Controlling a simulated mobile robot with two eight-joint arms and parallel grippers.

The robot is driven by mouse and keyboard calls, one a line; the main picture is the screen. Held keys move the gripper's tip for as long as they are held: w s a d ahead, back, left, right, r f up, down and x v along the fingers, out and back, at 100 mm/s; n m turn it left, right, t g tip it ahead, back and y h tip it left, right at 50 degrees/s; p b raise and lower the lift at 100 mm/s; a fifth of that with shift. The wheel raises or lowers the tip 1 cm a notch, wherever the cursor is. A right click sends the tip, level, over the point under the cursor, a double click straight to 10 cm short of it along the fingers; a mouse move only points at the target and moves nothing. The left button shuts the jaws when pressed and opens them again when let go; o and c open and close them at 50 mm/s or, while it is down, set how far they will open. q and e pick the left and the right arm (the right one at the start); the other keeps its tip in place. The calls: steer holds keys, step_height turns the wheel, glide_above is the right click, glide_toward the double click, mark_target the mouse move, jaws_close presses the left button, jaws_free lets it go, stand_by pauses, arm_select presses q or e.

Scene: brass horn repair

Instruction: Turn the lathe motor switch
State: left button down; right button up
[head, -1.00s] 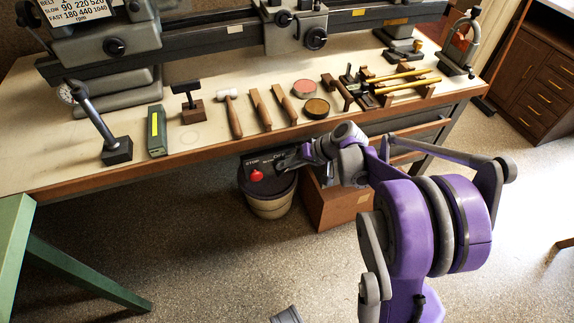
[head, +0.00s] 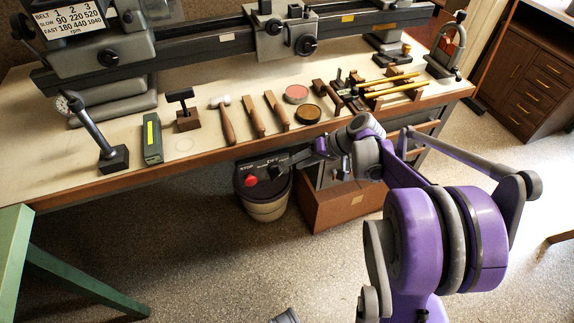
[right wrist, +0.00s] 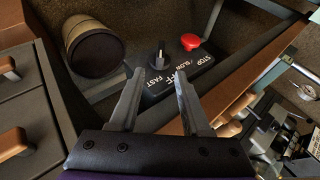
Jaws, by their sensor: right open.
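The lathe motor switch is a black box (head: 262,169) under the front edge of the bench, with a red stop button (head: 250,181) and a black rotary knob (head: 275,172). In the right wrist view the box (right wrist: 181,75) reads STOP, SLOW and FAST, with the knob (right wrist: 160,56) upright beside the red button (right wrist: 191,42). My right gripper (right wrist: 158,76) is open and empty. In that view its two fingers point toward the box and the knob shows between their tips, apparently clear of both. My left gripper is not in view.
A wooden bench (head: 110,188) carries the lathe (head: 210,55), a mallet (head: 226,120), files and tins above the switch. A bin (head: 266,208) and a wooden drawer cabinet (head: 338,208) stand below it.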

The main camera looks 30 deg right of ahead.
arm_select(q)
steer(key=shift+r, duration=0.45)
arm_select(e)
steer(key=shift+v, duration=1.65)
steer(key=s+a+f+n+g+h, duration=0.1)
steer(key=s+a+f+n+h, duration=0.15)
steer(key=s+a, duration=0.65)
steer(key=s+a+f+n+g+h, duration=0.15)
steer(key=s+a+h, duration=0.25)
steer(key=s+a, duration=0.45)
arm_select(q)
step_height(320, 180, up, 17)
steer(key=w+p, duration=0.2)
steer(key=p, duration=1.3)
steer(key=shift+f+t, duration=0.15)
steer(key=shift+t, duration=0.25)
arm_select(e)
step_height(320, 180, up, 16)
steer(key=w+t, duration=0.1)
steer(key=shift+d+t, duration=0.1)
steer(key=shift+t, duration=0.15)
stand_by(0.5)
